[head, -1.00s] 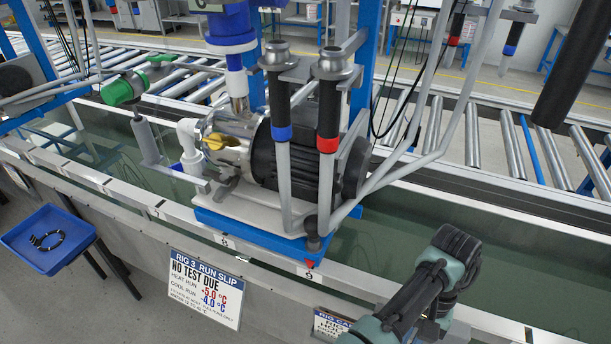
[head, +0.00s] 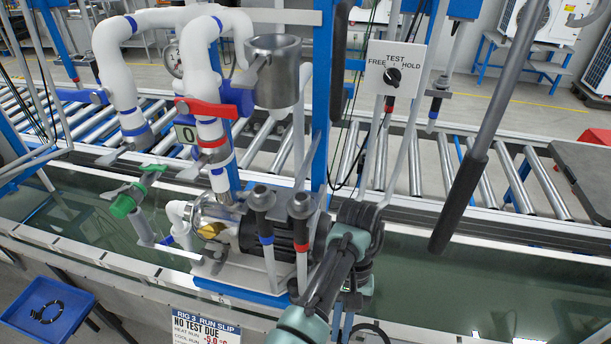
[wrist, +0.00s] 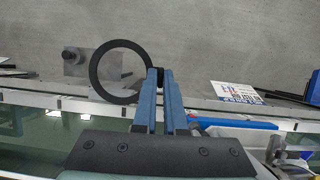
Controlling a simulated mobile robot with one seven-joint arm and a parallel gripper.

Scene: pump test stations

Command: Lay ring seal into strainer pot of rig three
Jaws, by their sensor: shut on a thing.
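My gripper (wrist: 160,76) is shut on the ring seal (wrist: 93,72), a flat black ring, gripped at one edge and sticking out sideways from the fingertips. In the head view my gripper (head: 345,322) hangs low, in front of the trough's front edge, with part of the black ring (head: 374,328) at the bottom of the picture. The strainer pot appears to be the open-topped grey metal cup (head: 272,88) high on rig three, above the pump and well above and behind my gripper. The pot's inside is mostly hidden.
Rig three's run slip (head: 205,328) hangs on the trough front. White pipes with a red lever (head: 205,108) stand left of the pot, a test dial (head: 393,76) to its right. A blue tray (head: 45,308) holds a black ring-shaped item.

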